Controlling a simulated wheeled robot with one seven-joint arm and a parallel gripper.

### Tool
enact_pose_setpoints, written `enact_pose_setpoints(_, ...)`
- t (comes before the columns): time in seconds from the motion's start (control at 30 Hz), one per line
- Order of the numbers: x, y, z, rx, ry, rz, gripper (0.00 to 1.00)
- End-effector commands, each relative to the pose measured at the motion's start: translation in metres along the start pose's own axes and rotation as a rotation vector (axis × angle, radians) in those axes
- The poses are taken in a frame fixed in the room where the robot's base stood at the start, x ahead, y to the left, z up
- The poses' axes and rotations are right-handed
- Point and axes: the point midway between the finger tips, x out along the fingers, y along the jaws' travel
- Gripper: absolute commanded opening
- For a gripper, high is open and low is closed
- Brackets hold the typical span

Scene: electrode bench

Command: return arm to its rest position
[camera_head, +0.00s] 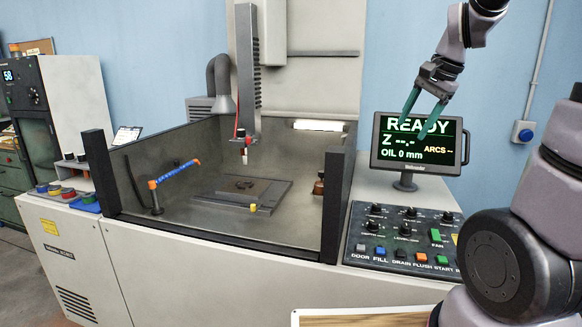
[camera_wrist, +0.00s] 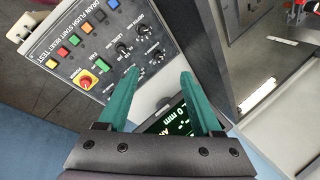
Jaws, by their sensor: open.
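My gripper (camera_head: 424,116) is raised in front of the monitor at the upper right of the head view. Its two green fingers are apart with nothing between them, and they cover part of the screen text. In the wrist view my gripper (camera_wrist: 164,95) also shows open and empty, with the control panel (camera_wrist: 110,50) and part of the monitor (camera_wrist: 172,122) beyond the fingers. My arm rises along the right edge of the head view, bent at the elbow.
The monitor (camera_head: 388,160) reads READY and OIL 0 mm. The control panel (camera_head: 400,262) with knobs and buttons lies below it. A wooden-topped surface (camera_head: 360,319) is at the bottom edge.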

Motion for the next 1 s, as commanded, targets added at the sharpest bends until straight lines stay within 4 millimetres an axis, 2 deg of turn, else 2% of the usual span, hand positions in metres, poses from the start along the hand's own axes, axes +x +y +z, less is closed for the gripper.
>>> enact_pose_setpoints(0.03,-0.015,0.004,0.013,-0.059,0.013,-0.029,0.66)
enact_pose_setpoints(0.2,-0.05,0.02,0.054,-0.268,0.069,-0.094,0.66)
enact_pose_setpoints(0.33,-0.069,0.036,0.084,-0.424,0.127,-0.126,0.66)
enact_pose_setpoints(0.5,-0.082,0.054,0.11,-0.579,0.199,-0.143,0.66)
enact_pose_setpoints(0.7,-0.086,0.064,0.122,-0.655,0.237,-0.144,0.66)
enact_pose_setpoints(1.0,-0.086,0.064,0.122,-0.658,0.238,-0.143,0.66)
